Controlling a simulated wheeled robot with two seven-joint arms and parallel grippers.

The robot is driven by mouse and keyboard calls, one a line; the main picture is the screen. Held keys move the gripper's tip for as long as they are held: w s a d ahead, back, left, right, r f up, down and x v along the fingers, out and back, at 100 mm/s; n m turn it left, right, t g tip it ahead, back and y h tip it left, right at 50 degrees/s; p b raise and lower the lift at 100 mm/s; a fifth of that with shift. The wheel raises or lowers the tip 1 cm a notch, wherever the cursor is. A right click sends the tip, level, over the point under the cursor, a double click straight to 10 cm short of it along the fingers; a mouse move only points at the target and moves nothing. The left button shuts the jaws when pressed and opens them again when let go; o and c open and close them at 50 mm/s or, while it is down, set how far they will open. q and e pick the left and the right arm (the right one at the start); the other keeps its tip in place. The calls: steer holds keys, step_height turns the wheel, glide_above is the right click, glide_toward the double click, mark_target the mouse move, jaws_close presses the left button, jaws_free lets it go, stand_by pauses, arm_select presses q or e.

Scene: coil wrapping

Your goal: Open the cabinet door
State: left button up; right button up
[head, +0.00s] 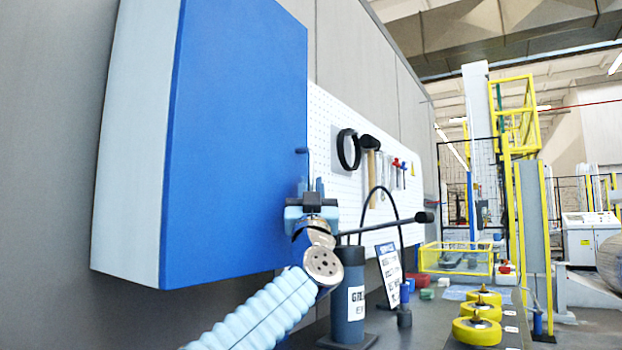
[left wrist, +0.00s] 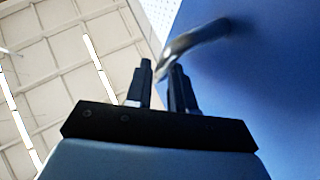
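The wall cabinet's blue door (head: 235,140) is shut flush on its pale grey side (head: 135,130) in the head view. A dark bent handle (head: 302,151) stands at the door's right edge. It also shows in the left wrist view as a curved bar (left wrist: 195,39) coming from the blue door face (left wrist: 265,85). My left gripper (head: 311,184) is upright at the handle, with the bar reaching between its fingertips. In the left wrist view its two dark fingers (left wrist: 162,80) stand apart with a gap around the bar. My right gripper is not in view.
A white pegboard (head: 330,125) with hanging tools is right of the cabinet. Below on the dark bench (head: 425,325) stand a dark labelled cylinder (head: 348,295), a sign (head: 388,272) and yellow rolls (head: 477,331).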

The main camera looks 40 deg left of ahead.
arm_select(q)
steer(key=shift+w+a+r, duration=0.1)
steer(key=shift+w+r, duration=0.05)
steer(key=shift+r, duration=0.05)
jaws_close()
stand_by(0.3)
